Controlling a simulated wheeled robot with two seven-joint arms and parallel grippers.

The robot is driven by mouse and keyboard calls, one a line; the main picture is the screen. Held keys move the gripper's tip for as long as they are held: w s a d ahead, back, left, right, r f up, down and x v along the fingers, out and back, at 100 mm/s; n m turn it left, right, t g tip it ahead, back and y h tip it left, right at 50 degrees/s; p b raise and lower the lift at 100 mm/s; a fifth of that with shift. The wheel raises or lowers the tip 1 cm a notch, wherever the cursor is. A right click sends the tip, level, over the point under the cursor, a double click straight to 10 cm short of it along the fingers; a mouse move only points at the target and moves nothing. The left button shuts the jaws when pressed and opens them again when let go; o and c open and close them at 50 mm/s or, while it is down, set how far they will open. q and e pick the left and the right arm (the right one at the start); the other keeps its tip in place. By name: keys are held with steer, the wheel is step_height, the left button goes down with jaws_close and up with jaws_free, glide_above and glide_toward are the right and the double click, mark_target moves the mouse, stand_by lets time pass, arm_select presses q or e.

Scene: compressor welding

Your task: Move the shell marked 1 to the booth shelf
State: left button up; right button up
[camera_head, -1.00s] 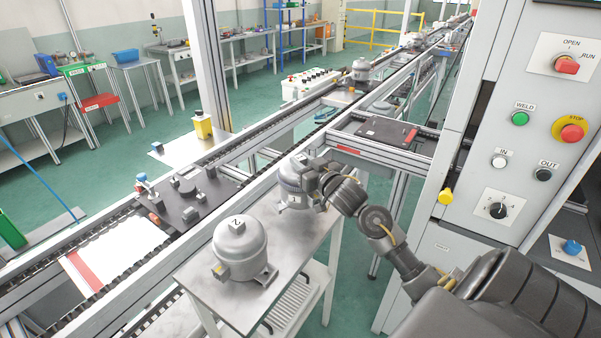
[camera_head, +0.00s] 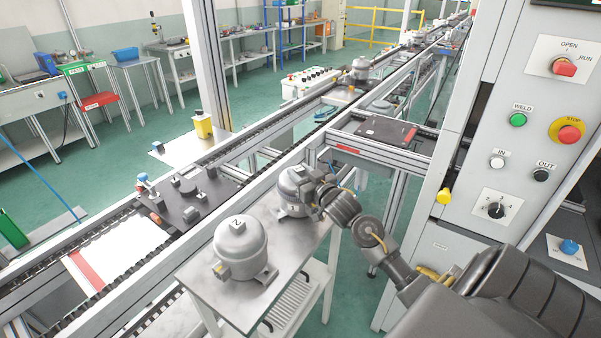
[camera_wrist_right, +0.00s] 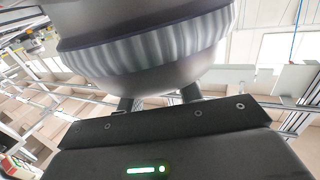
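A grey shell (camera_head: 289,193) stands on the right part of the small steel table; the mark on its top label is too small to read. A second grey shell (camera_head: 240,250) stands on the same table, nearer, with a label like N or a turned 2. My right gripper (camera_head: 312,197) is at the right side of the farther shell. In the right wrist view a rounded ribbed shell (camera_wrist_right: 145,45) fills the upper middle, and the two fingers (camera_wrist_right: 160,98) stand apart below it, their tips hidden behind it. A firm grip cannot be told. My left gripper is out of view.
The steel table (camera_head: 205,275) stands beside a conveyor (camera_head: 120,255) carrying a dark fixture plate (camera_head: 205,205). A dark plate on a rail frame (camera_head: 385,130) is behind, by the booth panel (camera_head: 500,150) with buttons and knobs; whether this is the booth shelf is unclear.

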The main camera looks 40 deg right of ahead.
steer(key=shift+o, duration=1.1)
steer(key=shift+r, duration=0.2)
steer(key=s+a+b, duration=0.1)
steer(key=s+b, duration=0.1)
steer(key=s, duration=1)
steer(key=shift+a, duration=0.15)
